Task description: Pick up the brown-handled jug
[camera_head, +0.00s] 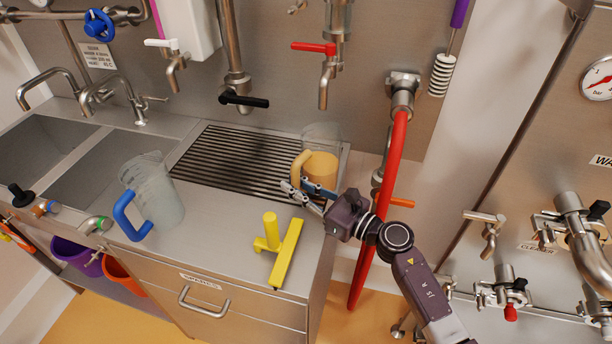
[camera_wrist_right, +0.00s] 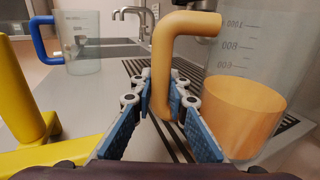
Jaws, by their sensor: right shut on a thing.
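The brown-handled jug (camera_head: 322,170) is clear with orange-brown content in its lower part. It stands upright at the right end of the counter, by the drain grate. In the right wrist view the jug (camera_wrist_right: 245,105) is at the right, with its tan handle (camera_wrist_right: 165,55) in the middle. My right gripper (camera_head: 302,193) reaches it from the front right. In the right wrist view its blue-padded fingers (camera_wrist_right: 166,105) are on both sides of the handle's lower part, shut on it. My left gripper is not in view.
A blue-handled jug (camera_head: 158,195) stands on the counter to the left. A yellow scraper-like tool (camera_head: 279,248) lies near the front edge, close to my right gripper. The dark grate (camera_head: 235,160) is behind. A red hose (camera_head: 382,200) hangs right of the counter.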

